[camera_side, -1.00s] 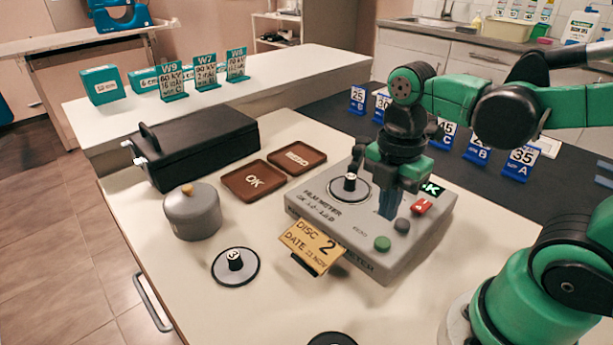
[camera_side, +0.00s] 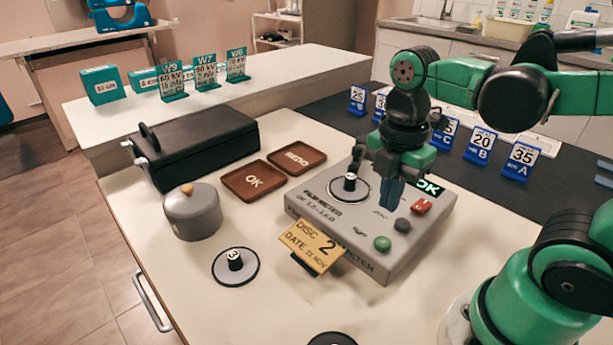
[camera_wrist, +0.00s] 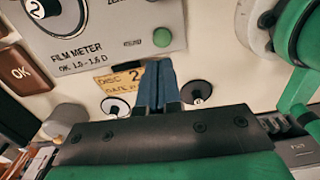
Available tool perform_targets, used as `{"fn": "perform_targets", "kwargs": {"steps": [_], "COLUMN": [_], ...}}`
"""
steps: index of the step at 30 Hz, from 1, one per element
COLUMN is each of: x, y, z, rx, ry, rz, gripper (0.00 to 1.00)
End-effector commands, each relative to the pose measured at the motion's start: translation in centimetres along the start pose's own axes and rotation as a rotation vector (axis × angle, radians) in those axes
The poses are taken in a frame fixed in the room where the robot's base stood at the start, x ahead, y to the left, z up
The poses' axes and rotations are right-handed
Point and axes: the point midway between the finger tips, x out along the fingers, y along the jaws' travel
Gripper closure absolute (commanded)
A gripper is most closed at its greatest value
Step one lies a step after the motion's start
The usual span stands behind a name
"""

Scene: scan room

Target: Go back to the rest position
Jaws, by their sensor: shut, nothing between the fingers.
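My gripper (camera_side: 391,205) is shut and empty, its blue fingers pointing down over the right part of the grey film meter (camera_side: 375,255). In the side view the fingers look a little above the meter's top; the exact gap is hard to tell. In the wrist view the shut fingers of my gripper (camera_wrist: 156,70) overlap the edge of the yellow DISC 2 card (camera_wrist: 115,80). A disc with a black knob marked 2 (camera_side: 349,187) sits on the meter's round plate.
A green button (camera_side: 382,243), a dark button and a red switch (camera_side: 421,205) are close to my fingers. Disc 3 (camera_side: 235,265), a grey pot (camera_side: 192,212), OK (camera_side: 254,181) and REDO (camera_side: 297,158) trays and a black box (camera_side: 205,150) stand to the left. Blue number signs (camera_side: 481,146) stand behind.

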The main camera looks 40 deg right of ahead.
Motion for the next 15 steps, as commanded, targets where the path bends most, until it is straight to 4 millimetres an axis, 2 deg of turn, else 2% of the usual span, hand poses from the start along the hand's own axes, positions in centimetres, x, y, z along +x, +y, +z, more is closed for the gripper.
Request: {"fn": "perform_targets", "kwargs": {"steps": [4, 8, 12, 15], "x": [0.2, 0.2, -0.1, -0.5], "y": [0.9, 2.4, 4.0, 4.9], "z": [-0.1, -0.3, -0.6, -0.7], "rx": [0.238, 0.62, 1.029, 1.251], "ry": [0.012, 0.084, 0.235, 0.353], "rz": [0.1, 0.253, 0.391, 0.449], "gripper": [1.0, 1.0, 1.0, 1.0]}}
